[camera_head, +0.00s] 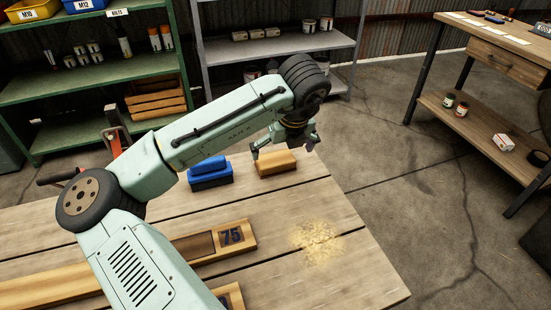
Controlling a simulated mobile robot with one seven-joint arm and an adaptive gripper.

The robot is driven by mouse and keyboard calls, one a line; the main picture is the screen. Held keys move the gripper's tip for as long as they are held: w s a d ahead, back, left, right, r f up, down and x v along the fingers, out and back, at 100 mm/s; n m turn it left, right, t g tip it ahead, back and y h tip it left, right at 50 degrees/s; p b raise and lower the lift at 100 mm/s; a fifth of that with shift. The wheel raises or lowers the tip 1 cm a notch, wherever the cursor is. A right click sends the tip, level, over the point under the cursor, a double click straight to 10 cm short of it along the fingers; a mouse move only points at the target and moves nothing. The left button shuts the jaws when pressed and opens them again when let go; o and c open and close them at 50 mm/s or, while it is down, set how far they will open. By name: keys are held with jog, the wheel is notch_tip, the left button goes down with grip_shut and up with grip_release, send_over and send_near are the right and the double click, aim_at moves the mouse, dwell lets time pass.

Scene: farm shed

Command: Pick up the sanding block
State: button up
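A tan block (276,163) lies on the wooden table (300,205) near its far edge. It looks like wood or cork. A blue block with a dark base (209,173) sits just to its left. Either could be the sanding block; I cannot tell which from the picture. My gripper (284,148) is above and around the far side of the tan block, pointing down. Its two fingers are spread apart, and I see nothing held between them. Whether a finger touches the tan block is unclear.
Wooden strips with a dark inset and the number 75 (232,237) lie in front, partly behind my arm. Sawdust (318,240) is scattered at the right. A green shelf (95,78), a grey shelf (270,46) and a workbench (490,70) stand beyond. The table's right part is mostly clear.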

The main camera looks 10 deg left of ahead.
aim_at(276, 158)
jog(key=x, duration=0.2)
jog(key=p+x, duration=0.1)
jog(key=x, duration=0.3)
jog(key=shift+w+a+r, duration=0.15)
jog(key=shift+a+r, duration=0.05)
jog(key=shift+a, duration=0.2)
jog(key=shift+w+f, duration=0.2)
jog(key=shift+f, duration=0.2)
jog(key=c, duration=1.1)
